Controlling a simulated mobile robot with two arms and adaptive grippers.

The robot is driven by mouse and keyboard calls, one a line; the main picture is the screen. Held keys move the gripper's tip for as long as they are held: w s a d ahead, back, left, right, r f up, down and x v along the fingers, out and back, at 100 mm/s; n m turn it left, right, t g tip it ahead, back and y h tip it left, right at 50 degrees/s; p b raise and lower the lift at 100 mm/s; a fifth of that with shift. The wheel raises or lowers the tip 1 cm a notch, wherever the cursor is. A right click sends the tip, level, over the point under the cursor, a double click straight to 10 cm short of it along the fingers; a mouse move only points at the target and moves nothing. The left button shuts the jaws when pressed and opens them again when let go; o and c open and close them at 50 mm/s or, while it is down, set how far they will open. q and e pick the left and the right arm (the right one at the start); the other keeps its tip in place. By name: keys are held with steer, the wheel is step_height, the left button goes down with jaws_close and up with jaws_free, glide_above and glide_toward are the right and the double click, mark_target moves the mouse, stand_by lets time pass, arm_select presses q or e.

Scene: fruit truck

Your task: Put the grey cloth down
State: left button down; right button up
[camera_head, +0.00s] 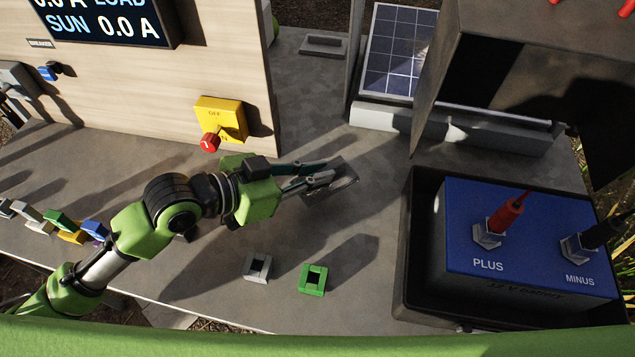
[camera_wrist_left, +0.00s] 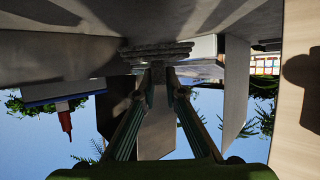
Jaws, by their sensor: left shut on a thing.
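My left gripper (camera_head: 325,178) reaches in from the left, low over the grey tabletop (camera_head: 225,260). It is shut on the grey cloth (camera_head: 346,183), a small dark square at the fingertips. In the left wrist view, which is upside down, the cloth (camera_wrist_left: 157,50) appears as a folded, layered edge beyond the fingertips (camera_wrist_left: 158,85), close to the tabletop. I cannot tell for sure whether the cloth touches the tabletop. The fingers hide part of it in the head view. My right gripper is not in view.
A blue battery (camera_head: 540,235) sits in a black tray (camera_head: 412,250) to the right. Grey and green blocks (camera_head: 313,279) lie in front. A yellow switch box (camera_head: 222,117) is on the wooden panel behind. A solar panel (camera_head: 395,50) stands at the back. Tabletop around the gripper is clear.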

arm_select(q)
steer(key=shift+w+d+f, duration=0.1)
steer(key=shift+w+f, duration=0.75)
steer(key=shift+f, duration=0.15)
steer(key=shift+w+f, duration=0.1)
steer(key=shift+f, duration=1.55)
steer(key=shift+f, duration=0.1)
steer(key=c, duration=2.1)
jaws_free()
steer(key=shift+a+r, duration=0.2)
steer(key=p+v, duration=0.2)
steer(key=v, duration=0.8)
steer(key=shift+v, duration=0.85)
